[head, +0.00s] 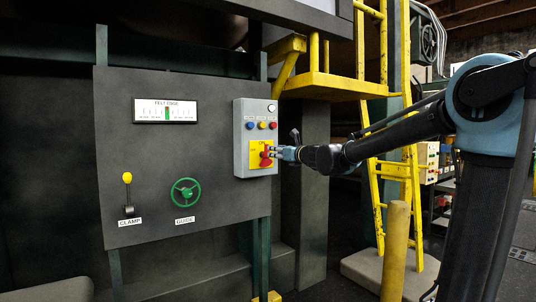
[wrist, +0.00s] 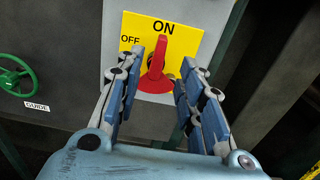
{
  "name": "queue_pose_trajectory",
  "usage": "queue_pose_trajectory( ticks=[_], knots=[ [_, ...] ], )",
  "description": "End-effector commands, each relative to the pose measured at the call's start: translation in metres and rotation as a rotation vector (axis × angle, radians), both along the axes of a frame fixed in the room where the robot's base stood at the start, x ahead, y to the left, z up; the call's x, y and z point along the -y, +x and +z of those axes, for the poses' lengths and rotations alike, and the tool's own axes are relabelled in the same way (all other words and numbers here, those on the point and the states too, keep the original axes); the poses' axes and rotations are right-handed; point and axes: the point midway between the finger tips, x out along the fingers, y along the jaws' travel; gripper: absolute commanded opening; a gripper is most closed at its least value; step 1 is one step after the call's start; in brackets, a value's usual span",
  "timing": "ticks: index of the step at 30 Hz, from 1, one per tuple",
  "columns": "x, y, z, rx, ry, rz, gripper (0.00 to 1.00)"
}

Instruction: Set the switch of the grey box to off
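The grey box (head: 241,160) is mounted on the right edge of the dark panel. Its yellow plate (wrist: 193,30) reads ON at the top and OFF at the upper left. The red switch handle (wrist: 156,69) is upright, its narrow end pointing up toward ON. My gripper (wrist: 173,60) is open in front of the plate, with one finger on each side of the red handle. I cannot tell whether either finger touches it. In the head view my gripper (head: 277,153) is at the box's lower right, partly covering the switch.
The dark panel (head: 180,100) also carries a green GUIDE wheel (head: 185,192), a yellow-knobbed CLAMP lever (head: 127,190) and a FELT EDGE gauge (head: 165,110). Small coloured buttons (head: 261,125) sit above the switch. A yellow ladder (head: 377,190) and yellow post (head: 396,250) stand to the right.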

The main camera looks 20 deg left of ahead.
Motion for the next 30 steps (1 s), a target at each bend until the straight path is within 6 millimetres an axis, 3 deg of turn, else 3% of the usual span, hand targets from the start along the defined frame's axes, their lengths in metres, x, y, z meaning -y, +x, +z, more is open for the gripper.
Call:
queue_pose_trajectory(
  ticks=[15, 30],
  knots=[
    [-0.051, 0.043, 0.0, 0.0, 0.0, 0.0, 0.35],
    [-0.06, 0.051, 0.0, 0.0, 0.0, 0.0, 0.35]
  ],
)
